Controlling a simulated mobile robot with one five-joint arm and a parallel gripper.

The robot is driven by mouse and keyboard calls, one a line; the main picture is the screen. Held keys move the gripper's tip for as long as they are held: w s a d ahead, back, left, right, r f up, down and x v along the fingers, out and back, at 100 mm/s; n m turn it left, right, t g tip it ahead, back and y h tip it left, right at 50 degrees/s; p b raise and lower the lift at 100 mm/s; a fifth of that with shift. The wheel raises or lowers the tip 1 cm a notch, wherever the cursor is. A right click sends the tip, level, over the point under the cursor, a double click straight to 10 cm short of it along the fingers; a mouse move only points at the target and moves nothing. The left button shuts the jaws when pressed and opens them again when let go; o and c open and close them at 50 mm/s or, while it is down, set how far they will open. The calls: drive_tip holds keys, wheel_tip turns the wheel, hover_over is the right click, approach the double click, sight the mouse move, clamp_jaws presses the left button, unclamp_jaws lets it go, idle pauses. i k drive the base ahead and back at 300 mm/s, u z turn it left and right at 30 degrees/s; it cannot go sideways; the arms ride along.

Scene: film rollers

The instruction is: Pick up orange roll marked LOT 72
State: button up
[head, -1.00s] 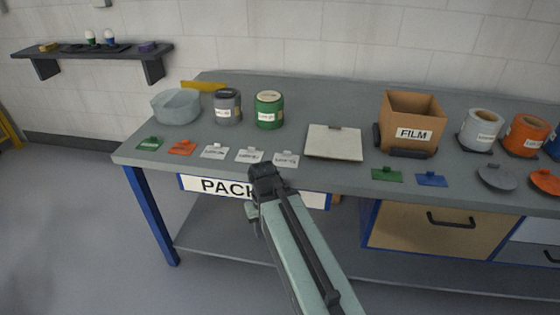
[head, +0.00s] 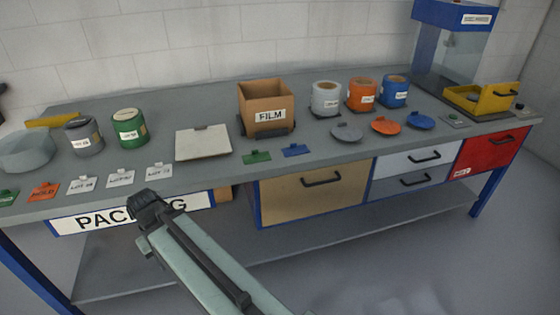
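An orange roll (head: 362,93) stands upright on the bench at the right, between a white roll (head: 326,98) and a blue roll (head: 393,91). It has a white label whose print is too small to read here. My gripper (head: 146,205) is in front of the bench's front edge, by the PACKING sign (head: 135,213), well to the left of the orange roll and apart from it. I cannot tell whether its fingers are open or shut.
A FILM box (head: 266,107) stands left of the rolls. Grey, orange (head: 386,125) and blue discs lie before them. A grey roll (head: 84,136), a green roll (head: 130,128) and several tags are at the left. A yellow tray (head: 481,99) and blue-framed cabinet (head: 450,45) stand at right.

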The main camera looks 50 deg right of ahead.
sight(362, 91)
drive_tip(key=k, duration=0.3)
drive_tip(key=u, duration=1.35)
drive_tip(key=i, duration=0.5)
drive_tip(key=z, duration=2.85)
